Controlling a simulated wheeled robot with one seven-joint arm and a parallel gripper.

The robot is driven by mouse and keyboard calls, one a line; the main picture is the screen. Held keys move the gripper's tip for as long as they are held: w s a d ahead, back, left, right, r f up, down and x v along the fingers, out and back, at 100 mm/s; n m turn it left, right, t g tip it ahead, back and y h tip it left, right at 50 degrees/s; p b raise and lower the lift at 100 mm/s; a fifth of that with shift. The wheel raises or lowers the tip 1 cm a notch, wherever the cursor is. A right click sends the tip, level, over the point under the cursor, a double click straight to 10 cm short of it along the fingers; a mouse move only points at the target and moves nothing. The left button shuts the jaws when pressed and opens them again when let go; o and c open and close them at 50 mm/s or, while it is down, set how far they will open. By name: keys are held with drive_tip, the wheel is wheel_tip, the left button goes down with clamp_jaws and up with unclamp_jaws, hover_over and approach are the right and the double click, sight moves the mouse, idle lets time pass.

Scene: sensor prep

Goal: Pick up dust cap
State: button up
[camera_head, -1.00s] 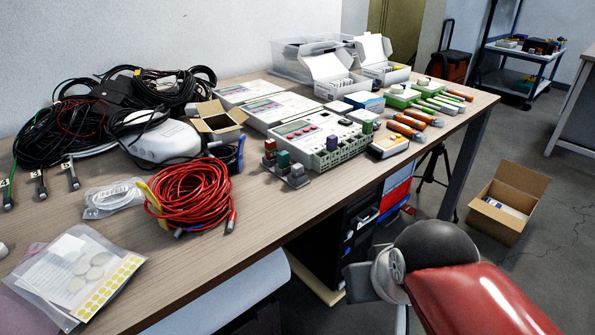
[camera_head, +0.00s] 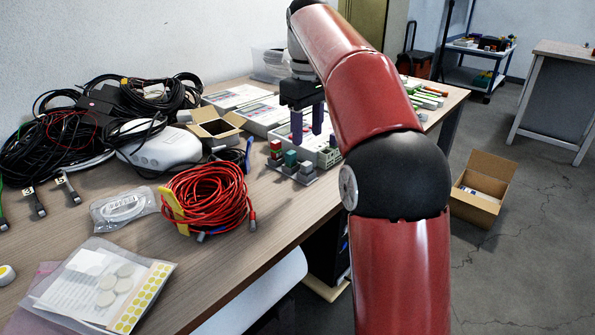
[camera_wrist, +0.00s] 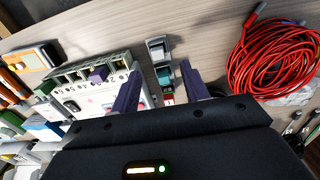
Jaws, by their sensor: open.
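Which piece is the dust cap is not certain. Small red, green and grey cap-like blocks stand on a grey holder (camera_head: 293,168) at the table's front edge; the holder also shows in the wrist view (camera_wrist: 158,48). A small purple block (camera_wrist: 98,74) sits on a port of the white device (camera_wrist: 85,95) in the wrist view; in the head view my fingers and arm cover that area. My gripper (camera_head: 307,138) is open and empty, pointing down above the holder and the device's near end. Its two purple fingers (camera_wrist: 159,68) appear on either side of the holder's red and green blocks.
A red cable coil (camera_head: 208,197) lies left of the holder. An open small box (camera_head: 215,126), a white rounded unit (camera_head: 165,150) and black cables (camera_head: 50,145) crowd the back left. A plastic bag of papers and discs (camera_head: 95,285) lies front left. A cardboard box (camera_head: 482,190) stands on the floor.

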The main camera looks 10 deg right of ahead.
sight(307, 163)
drive_tip(key=shift+w+f, duration=0.2)
drive_tip(key=shift+f, duration=0.05)
wheel_tip(307, 163, down, 7)
drive_tip(key=shift+w+f+b, duration=0.15)
drive_tip(key=shift+f+b, duration=0.05)
drive_tip(key=shift+b, duration=1)
clamp_jaws()
